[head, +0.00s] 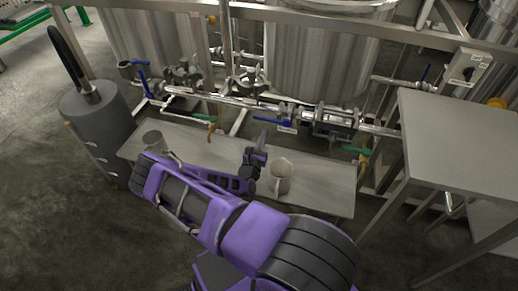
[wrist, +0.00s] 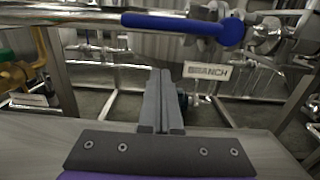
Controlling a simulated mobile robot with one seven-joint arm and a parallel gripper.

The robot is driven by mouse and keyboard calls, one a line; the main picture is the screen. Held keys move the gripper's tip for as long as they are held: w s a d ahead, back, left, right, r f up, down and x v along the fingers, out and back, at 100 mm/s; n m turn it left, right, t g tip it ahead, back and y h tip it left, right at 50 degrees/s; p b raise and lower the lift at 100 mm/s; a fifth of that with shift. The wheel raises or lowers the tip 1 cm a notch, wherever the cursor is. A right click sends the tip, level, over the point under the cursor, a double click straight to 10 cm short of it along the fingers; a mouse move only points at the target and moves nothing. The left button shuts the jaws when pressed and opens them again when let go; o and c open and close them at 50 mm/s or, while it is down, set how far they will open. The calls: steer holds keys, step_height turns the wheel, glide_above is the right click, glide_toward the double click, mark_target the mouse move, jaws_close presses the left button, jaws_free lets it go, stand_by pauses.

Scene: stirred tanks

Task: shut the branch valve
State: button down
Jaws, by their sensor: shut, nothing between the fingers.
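The branch valve has a blue lever (head: 272,121) on the horizontal steel pipe, just beyond my gripper in the head view. In the wrist view the blue lever (wrist: 180,24) lies along the pipe at the top, its rounded end by the valve body at the right. A tag reading BRANCH (wrist: 206,71) hangs below it; a small pale tag (head: 287,129) shows there in the head view. My gripper (head: 263,138) is shut and empty over the bench. Its fingers (wrist: 160,76) point forward below the lever, apart from it.
A metal bench (head: 225,153) holds a mug (head: 282,177) right of my gripper and another mug (head: 155,141) at the left. Other blue levers (head: 142,76) and green-handled taps (head: 355,150) are on the pipework. A steel table (head: 460,125) stands right, a grey cylinder (head: 98,125) left.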

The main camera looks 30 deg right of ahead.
mark_target(269, 120)
step_height(269, 120, up, 4)
steer(key=shift+w+d+f, duration=0.1)
steer(key=shift+w, duration=0.05)
stand_by(0.5)
steer(key=shift+r+m+p, duration=0.25)
steer(key=shift+m+p, duration=0.15)
